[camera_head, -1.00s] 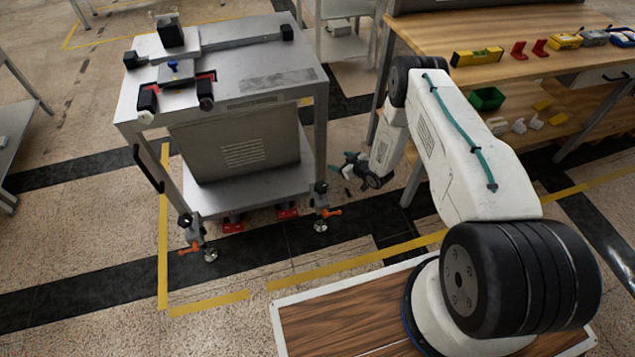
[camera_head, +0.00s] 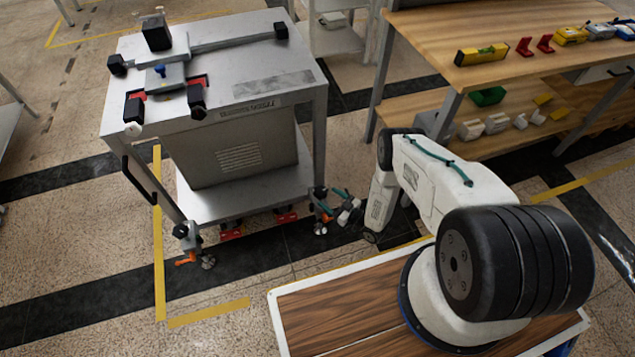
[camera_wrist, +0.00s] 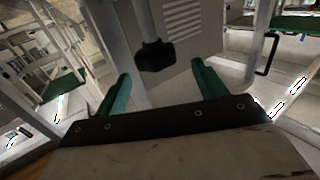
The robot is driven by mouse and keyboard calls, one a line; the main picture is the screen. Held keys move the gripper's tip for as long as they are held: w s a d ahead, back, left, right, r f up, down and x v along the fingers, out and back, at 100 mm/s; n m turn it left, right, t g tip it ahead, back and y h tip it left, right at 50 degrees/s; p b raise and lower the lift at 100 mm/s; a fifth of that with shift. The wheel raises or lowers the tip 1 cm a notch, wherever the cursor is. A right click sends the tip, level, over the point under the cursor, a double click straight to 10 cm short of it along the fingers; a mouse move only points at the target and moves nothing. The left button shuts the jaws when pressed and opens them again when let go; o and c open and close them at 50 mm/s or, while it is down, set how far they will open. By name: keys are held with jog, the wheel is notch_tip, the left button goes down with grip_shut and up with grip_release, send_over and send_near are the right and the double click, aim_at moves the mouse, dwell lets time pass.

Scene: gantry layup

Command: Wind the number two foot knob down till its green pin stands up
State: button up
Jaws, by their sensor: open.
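A grey metal cart (camera_head: 290,105) stands at the left on feet. Its near-left foot (camera_head: 190,243) has an orange lever, and its near-right foot (camera_head: 319,193) is partly hidden by my gripper (camera_head: 333,203). No number is readable on either foot. In the wrist view, my gripper (camera_wrist: 161,70) has its two green fingers spread, with nothing held. A dark faceted knob (camera_wrist: 157,56) on a grey stem shows between and beyond the fingertips, apart from both. I cannot make out a green pin in either view.
A wooden workbench (camera_head: 470,78) with a yellow level (camera_head: 480,54) and small parts stands at the right, behind my arm. Red parts (camera_head: 286,214) sit under the cart's lower shelf. The floor in front of the cart is clear, with yellow tape (camera_head: 208,313).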

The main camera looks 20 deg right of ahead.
aim_at(317, 188)
jog(key=x, duration=0.7)
jog(key=shift+w+r, duration=0.15)
jog(key=shift+w, duration=0.2)
jog(key=c, duration=1)
